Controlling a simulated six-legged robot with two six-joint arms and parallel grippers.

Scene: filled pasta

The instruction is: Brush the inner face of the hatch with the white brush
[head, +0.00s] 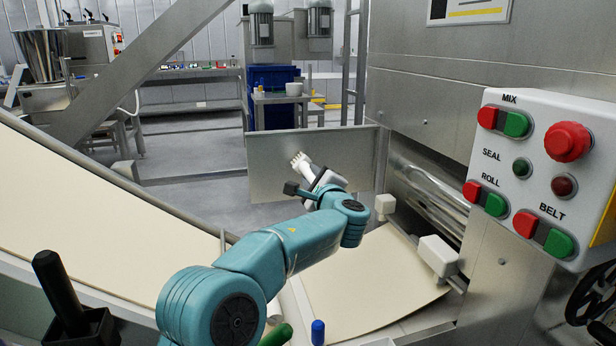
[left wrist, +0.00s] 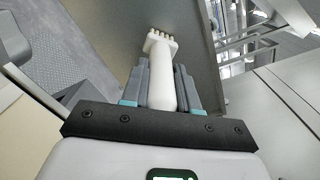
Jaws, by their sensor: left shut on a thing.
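The white brush (head: 301,162) has a pale handle and short bristle tufts at its tip. My left gripper (head: 319,180) is shut on its handle. The left wrist view also shows the brush (left wrist: 161,60) between the fingers of the gripper (left wrist: 160,88), bristles pointing away. The hatch (head: 270,178) is a flat grey metal panel standing open in the middle of the head view. The brush overlaps its face there. The hatch face (left wrist: 112,25) fills the upper middle of the left wrist view. I cannot tell whether the bristles touch it. My right gripper is not in view.
A white control box (head: 545,170) with red and green buttons is at the right. Metal rollers (head: 428,190) lie right of the hatch. A cream sheet (head: 365,285) lies below my arm, and another slopes down at the left (head: 80,225). White blocks (head: 438,255) stand near the rollers.

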